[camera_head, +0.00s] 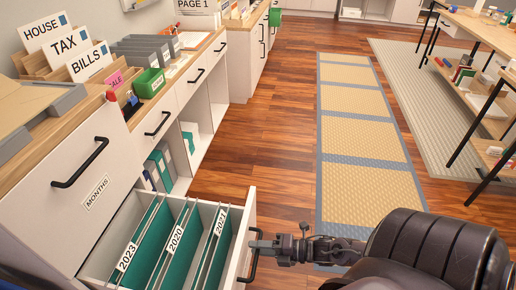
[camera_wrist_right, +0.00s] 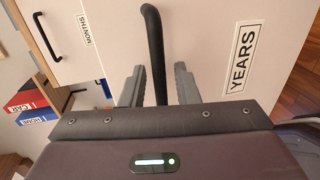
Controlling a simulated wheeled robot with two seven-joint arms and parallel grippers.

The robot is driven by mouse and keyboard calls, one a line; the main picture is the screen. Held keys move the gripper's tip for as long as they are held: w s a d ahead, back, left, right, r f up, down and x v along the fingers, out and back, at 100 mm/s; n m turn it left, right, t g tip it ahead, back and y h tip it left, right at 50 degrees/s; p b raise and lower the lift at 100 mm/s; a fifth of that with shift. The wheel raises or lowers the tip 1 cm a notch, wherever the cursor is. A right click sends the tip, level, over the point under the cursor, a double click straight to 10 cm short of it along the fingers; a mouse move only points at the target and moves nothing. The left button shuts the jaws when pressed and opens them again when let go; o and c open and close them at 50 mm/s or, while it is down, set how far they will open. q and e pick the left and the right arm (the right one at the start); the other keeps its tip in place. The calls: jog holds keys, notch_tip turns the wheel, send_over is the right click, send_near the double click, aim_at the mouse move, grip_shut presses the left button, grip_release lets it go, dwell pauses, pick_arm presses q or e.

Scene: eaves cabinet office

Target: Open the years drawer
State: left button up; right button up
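The years drawer (camera_head: 241,236) is pulled out at the lower left of the head view. Its front reads YEARS in the right wrist view (camera_wrist_right: 243,58). Green hanging files labelled 2023, 2020 and 2021 (camera_head: 216,240) are visible inside. Its black bar handle (camera_wrist_right: 154,45) is on the outer face. My right gripper (camera_wrist_right: 158,82) has its fingers apart on either side of the handle, with visible gaps, so it is open around the bar. In the head view, the right gripper (camera_head: 262,244) reaches the handle from the right. My left gripper is not in view.
Above is the closed months drawer (camera_head: 65,175) with its own black handle. The wooden counter holds HOUSE, TAX and BILLS cards (camera_head: 70,45) and a green bin (camera_head: 149,83). A tan mat (camera_head: 358,140) lies on clear floor. A shelving table (camera_head: 480,35) stands right.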

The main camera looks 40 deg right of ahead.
jog(key=v, duration=0.7)
jog(key=shift+s+d+f+p, duration=0.1)
jog(key=shift+d+p, duration=0.1)
jog(key=shift+p, duration=0.1)
